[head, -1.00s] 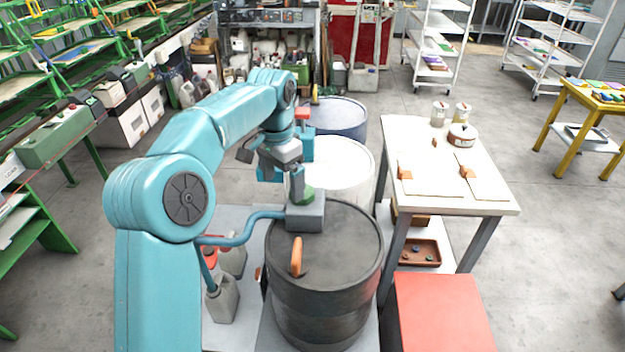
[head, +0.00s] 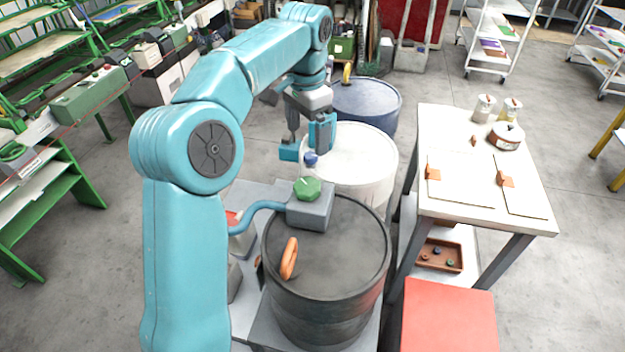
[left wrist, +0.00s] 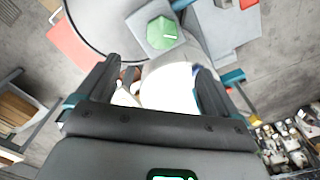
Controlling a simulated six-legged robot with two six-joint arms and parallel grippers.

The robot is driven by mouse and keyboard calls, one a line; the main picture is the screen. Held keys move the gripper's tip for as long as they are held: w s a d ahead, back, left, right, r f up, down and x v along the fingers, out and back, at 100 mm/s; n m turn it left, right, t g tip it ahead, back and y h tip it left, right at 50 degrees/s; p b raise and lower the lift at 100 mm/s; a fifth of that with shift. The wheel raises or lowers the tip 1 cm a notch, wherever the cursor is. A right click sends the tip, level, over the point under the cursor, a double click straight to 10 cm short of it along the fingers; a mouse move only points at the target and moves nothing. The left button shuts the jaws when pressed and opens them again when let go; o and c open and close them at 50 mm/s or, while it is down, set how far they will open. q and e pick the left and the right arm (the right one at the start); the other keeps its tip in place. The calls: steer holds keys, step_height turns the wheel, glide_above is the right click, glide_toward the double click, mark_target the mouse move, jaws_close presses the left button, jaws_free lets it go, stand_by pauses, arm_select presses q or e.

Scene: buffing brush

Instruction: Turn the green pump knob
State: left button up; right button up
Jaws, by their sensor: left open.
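The green pump knob (head: 307,188) sits on top of a grey pump box (head: 318,211) at the back of a dark drum (head: 345,262). A light mark shows on its top. My left gripper (head: 303,158) is open and empty, above and behind the knob and apart from it. In the left wrist view the knob (left wrist: 161,31) lies beyond the open fingers (left wrist: 152,75), near the top of the picture, and nothing is between them. My right gripper is not in view.
A blue hose (head: 257,209) runs from the pump box to the left. An orange handle (head: 289,258) stands on the drum lid. A white drum (head: 347,153) and a blue drum (head: 368,98) stand behind. A worktable (head: 485,211) and a red box (head: 449,317) stand to the right.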

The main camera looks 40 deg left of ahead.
mark_target(307, 184)
arm_select(q)
steer(key=f, duration=1.5)
steer(key=shift+w+a+f, duration=0.25)
steer(key=shift+a+f, duration=0.1)
steer(key=shift+f, duration=0.05)
steer(key=shift+s+d+r, duration=0.2)
steer(key=shift+s, duration=0.05)
steer(key=shift+w+a+f, duration=0.2)
steer(key=c, duration=1)
steer(key=shift+d+r, duration=0.1)
steer(key=shift+c, duration=0.2)
